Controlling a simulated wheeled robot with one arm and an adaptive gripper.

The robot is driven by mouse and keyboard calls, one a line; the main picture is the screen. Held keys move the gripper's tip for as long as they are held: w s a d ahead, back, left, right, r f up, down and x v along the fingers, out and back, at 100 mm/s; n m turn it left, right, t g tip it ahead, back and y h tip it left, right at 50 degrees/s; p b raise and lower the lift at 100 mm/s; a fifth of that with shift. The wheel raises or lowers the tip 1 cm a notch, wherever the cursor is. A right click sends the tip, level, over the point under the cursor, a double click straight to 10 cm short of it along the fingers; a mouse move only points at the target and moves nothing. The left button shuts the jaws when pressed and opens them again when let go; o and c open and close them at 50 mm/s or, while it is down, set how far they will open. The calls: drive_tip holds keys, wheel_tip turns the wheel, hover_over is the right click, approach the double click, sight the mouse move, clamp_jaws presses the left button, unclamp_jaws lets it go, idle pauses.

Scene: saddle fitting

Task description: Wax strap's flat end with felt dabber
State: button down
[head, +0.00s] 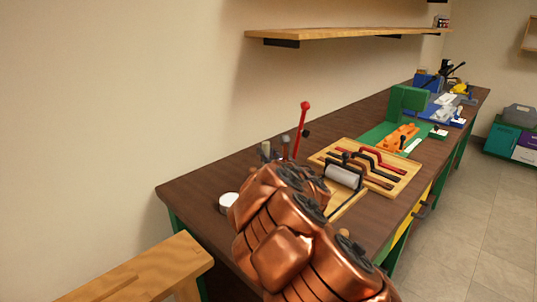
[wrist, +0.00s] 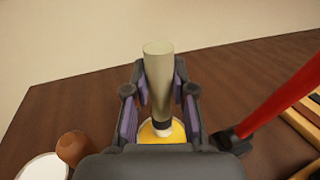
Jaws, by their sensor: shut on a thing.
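In the wrist view my gripper (wrist: 160,97) is shut on the felt dabber (wrist: 159,66), with a finger on each side of its pale beige cylinder. The dabber has a dark collar and a whitish part below it. A round yellow thing, perhaps the wax (wrist: 148,134), shows under the dabber; whether they touch I cannot tell. Dark and red strap-like pieces (head: 383,160) lie on a wooden board (head: 405,180) to the right. No flat strap end can be told apart.
A red lever (head: 303,125) stands close right of my gripper, also in the wrist view (wrist: 285,95). A white round thing (head: 229,200) and a brown knob (wrist: 73,146) are at left. A grey roller (head: 343,176) stands by the board. A shelf (head: 345,33) hangs above.

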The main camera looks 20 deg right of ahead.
sight(267, 143)
drive_tip(key=shift+r+p, duration=0.65)
drive_tip(key=shift+r, duration=2.45)
drive_tip(key=shift+s, duration=0.1)
drive_tip(key=w+a+r+h+p, duration=0.1)
drive_tip(key=a+r+p, duration=0.3)
drive_tip(key=a, duration=1)
drive_tip(key=shift+w+m+p, duration=0.3)
drive_tip(key=shift+w+p, duration=0.05)
drive_tip(key=shift+p, duration=1.45)
drive_tip(key=shift+a+f, duration=0.1)
